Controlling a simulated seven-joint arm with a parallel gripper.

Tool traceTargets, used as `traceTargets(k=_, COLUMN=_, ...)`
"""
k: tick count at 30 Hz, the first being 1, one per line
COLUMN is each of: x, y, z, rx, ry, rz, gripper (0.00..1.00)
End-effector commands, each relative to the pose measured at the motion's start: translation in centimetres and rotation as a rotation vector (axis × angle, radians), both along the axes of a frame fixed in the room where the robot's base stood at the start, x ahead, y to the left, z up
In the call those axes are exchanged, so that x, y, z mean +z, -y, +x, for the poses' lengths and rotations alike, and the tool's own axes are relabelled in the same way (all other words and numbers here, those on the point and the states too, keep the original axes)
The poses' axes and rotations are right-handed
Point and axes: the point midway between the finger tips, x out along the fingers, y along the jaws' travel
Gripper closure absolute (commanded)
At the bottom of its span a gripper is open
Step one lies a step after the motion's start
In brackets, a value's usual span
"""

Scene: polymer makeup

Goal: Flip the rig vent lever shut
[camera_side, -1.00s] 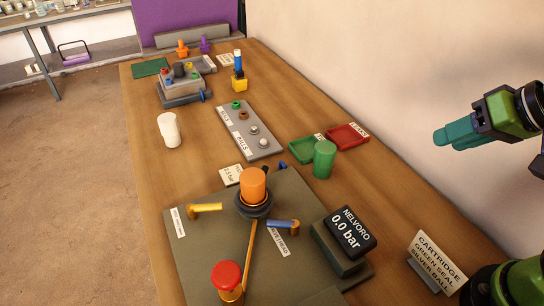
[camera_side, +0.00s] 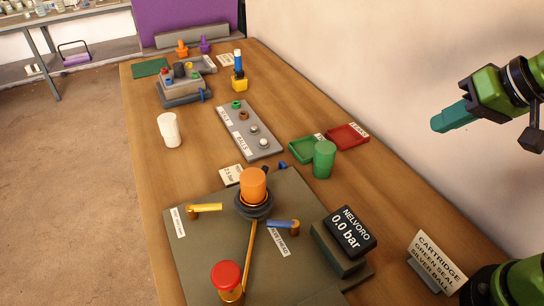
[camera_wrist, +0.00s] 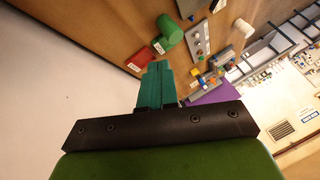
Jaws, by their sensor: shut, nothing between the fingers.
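The rig is a grey-green base plate (camera_side: 205,255) at the front of the table. A yellow lever (camera_side: 207,208) lies on its left side and a blue lever (camera_side: 282,224) on its right side, each with a small label beside it. The label print is too small to read surely, so I cannot tell which one is the vent lever. An orange cylinder (camera_side: 253,184) stands in a dark collar between them. My gripper (camera_side: 438,125) is shut and empty, high in the air to the right of the rig. Its teal fingers also show in the wrist view (camera_wrist: 157,68).
A red knob (camera_side: 227,275) stands at the rig's front. A gauge (camera_side: 350,232) reading "NELVORO 0.0 bar" and a cartridge sign (camera_side: 437,262) stand to the right. Behind are a green cylinder (camera_side: 324,160), a red tray (camera_side: 348,138), a parts strip (camera_side: 240,125) and a white cup (camera_side: 169,130).

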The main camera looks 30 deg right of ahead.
Motion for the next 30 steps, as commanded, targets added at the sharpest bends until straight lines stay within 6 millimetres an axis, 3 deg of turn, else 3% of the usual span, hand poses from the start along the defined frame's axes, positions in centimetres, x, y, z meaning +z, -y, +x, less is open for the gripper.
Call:
traceTargets(k=6, x=2.8, y=-2.8, z=6.1, rx=0.019, ry=-0.097, rz=0.012, gripper=1.00)
traceTargets(k=14, x=3.5, y=-7.7, z=13.5, rx=0.012, ry=-0.197, rz=-0.017, gripper=1.00)
traceTargets(k=21, x=1.5, y=-14.2, z=19.3, rx=-0.009, ry=-0.263, rz=-0.080, gripper=1.00)
traceTargets(k=30, x=-3.9, y=-24.4, z=23.2, rx=-0.040, ry=-0.293, rz=-0.193, gripper=1.00)
